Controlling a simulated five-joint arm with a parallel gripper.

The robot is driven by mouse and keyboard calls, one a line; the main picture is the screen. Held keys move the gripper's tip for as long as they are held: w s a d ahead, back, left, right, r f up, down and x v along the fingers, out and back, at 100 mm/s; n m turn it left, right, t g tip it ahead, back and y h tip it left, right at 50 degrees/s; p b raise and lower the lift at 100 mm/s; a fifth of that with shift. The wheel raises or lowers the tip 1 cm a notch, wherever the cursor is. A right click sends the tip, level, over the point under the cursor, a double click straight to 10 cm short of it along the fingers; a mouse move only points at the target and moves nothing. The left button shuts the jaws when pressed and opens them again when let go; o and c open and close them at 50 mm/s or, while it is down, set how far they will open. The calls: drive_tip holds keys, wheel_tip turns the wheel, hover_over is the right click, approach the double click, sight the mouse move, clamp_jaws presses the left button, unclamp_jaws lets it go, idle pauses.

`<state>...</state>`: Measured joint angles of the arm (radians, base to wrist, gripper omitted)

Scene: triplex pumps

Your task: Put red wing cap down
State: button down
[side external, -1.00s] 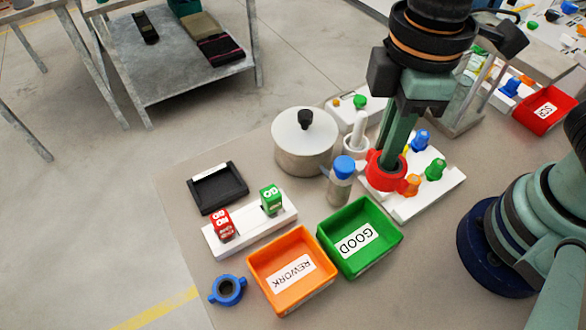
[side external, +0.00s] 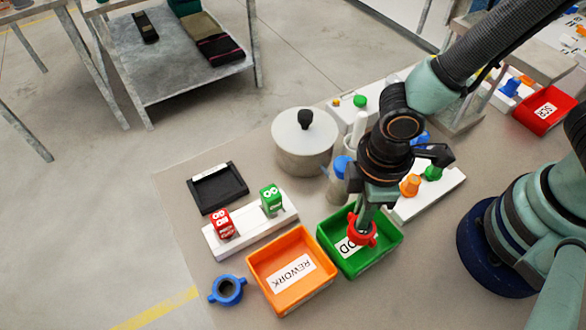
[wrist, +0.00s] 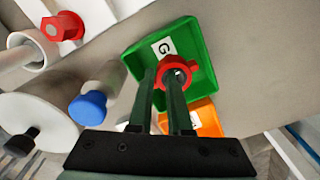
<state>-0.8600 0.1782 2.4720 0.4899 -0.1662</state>
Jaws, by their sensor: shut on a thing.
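The red wing cap (side external: 361,234) is a red ring with wings. My gripper (side external: 364,222) is shut on it and holds it over the green GOOD bin (side external: 392,243). In the wrist view the red wing cap (wrist: 176,72) sits between the fingertips of my gripper (wrist: 173,85), with the green bin (wrist: 204,42) behind it. I cannot tell how far the cap is above the bin floor. The gripper hides part of the bin's label.
The orange REWORK bin (side external: 268,264) stands to the left of the green bin. A blue wing cap (side external: 228,291) lies left of it. A blue-capped bottle (side external: 338,184), a lidded pot (side external: 303,150) and a white rack with an orange piece (side external: 410,186) stand close behind.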

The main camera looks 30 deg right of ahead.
drive_tip(key=shift+f, duration=1.25)
drive_tip(key=shift+f, duration=0.15)
drive_tip(key=c, duration=0.8)
unclamp_jaws()
drive_tip(key=shift+c, duration=0.2)
wheel_tip(320, 180, up, 12)
drive_tip(key=w+d+r+m+t, duration=0.2)
drive_tip(key=w+d+r+m, duration=0.1)
drive_tip(key=d, duration=0.4)
drive_tip(key=w+d+r+m+t, duration=0.1)
drive_tip(key=w+d+r+m, duration=0.3)
drive_tip(key=d, duration=0.3)
drive_tip(key=w+d+r+m+t, duration=0.2)
drive_tip(key=w+d+r+m, duration=0.1)
drive_tip(key=d, duration=0.3)
drive_tip(key=shift+w+d+r+m+t, duration=0.3)
drive_tip(key=shift+w+d+r+m, duration=0.1)
drive_tip(key=shift+r+m, duration=0.4)
drive_tip(key=shift+f, duration=0.1)
